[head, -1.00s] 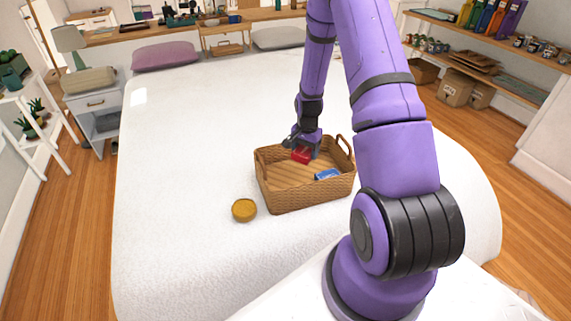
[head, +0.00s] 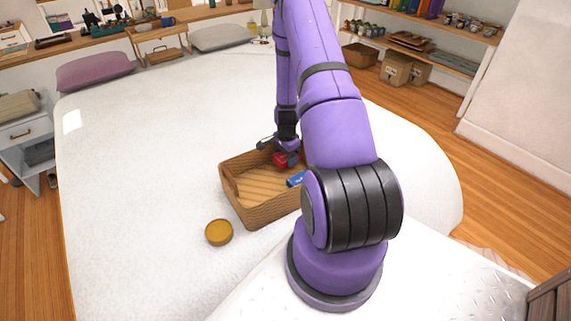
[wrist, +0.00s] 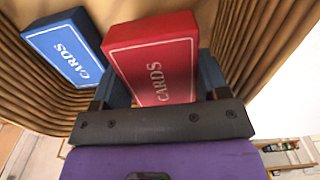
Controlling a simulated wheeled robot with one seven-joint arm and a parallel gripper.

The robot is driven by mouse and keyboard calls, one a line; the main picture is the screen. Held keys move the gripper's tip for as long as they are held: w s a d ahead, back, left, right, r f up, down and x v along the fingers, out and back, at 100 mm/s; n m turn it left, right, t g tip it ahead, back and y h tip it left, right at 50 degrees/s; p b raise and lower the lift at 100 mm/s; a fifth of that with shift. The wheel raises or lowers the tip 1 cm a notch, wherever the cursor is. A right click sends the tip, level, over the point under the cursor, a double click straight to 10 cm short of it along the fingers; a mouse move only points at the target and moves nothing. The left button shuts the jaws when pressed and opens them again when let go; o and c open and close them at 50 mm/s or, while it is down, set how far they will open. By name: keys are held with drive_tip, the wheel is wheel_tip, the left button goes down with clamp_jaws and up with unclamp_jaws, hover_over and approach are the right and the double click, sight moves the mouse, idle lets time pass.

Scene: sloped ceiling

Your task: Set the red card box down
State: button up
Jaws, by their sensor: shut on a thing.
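The red card box (head: 281,160) is between the fingers of my gripper (head: 284,154), inside the wicker basket (head: 246,211) on the white bed. In the wrist view the red card box (wrist: 155,60), with "CARDS" in white on its face, sits between the two blue fingers of my gripper (wrist: 160,82). My gripper is shut on it. I cannot tell whether the box touches the basket floor. A blue card box (wrist: 64,48) lies in the basket beside it; in the head view this blue box (head: 296,179) is partly hidden by my arm.
A round yellow-brown tin (head: 219,232) stands on the bed (head: 140,190) left of the basket. The bed's left part is clear. A purple pillow (head: 95,71) and a grey pillow (head: 222,38) lie at the far edge. My arm hides the basket's right side.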

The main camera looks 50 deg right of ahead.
drive_tip(key=shift+f, duration=1.9)
drive_tip(key=shift+f, duration=0.15)
drive_tip(key=o, duration=1)
